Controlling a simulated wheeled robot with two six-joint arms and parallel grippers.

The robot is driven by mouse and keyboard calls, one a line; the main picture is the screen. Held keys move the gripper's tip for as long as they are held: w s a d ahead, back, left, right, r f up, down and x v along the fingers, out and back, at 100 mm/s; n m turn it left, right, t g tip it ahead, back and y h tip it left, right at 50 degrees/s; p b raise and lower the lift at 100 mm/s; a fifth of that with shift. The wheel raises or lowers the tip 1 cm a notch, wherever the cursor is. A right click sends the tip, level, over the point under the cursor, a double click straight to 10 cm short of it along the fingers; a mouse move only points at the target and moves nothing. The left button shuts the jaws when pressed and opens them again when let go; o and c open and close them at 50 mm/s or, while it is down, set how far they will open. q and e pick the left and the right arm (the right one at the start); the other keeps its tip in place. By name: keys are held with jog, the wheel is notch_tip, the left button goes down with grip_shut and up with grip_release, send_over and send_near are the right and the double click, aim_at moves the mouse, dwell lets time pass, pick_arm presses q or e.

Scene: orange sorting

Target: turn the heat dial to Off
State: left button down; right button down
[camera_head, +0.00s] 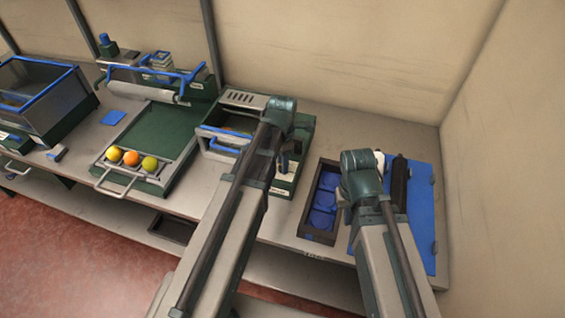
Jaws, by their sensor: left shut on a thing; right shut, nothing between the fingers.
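The heat dial cannot be made out; my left arm covers part of the green and grey machine (243,98) with the vent slots. My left gripper (284,160) reaches down at the right part of this machine, mostly hidden behind its own wrist and arm. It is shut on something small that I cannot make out. My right gripper (342,200) is over the gap between the dark tray and the blue mat, partly hidden by its wrist. It is shut and empty.
A dark tray (307,232) with blue compartments and a blue mat (420,200) bearing a black roller (399,185) lie at right. A blue-rimmed crate (45,95) stands at far left.

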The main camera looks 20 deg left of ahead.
pick_arm(q)
jog(key=shift+n, duration=0.7)
jog(key=c, duration=0.6)
grip_release()
jog(key=shift+o, duration=0.2)
jog(key=shift+r, duration=0.15)
notch_tip(320, 180, up, 14)
jog(key=p, duration=1.4)
jog(key=shift+f, duration=0.2)
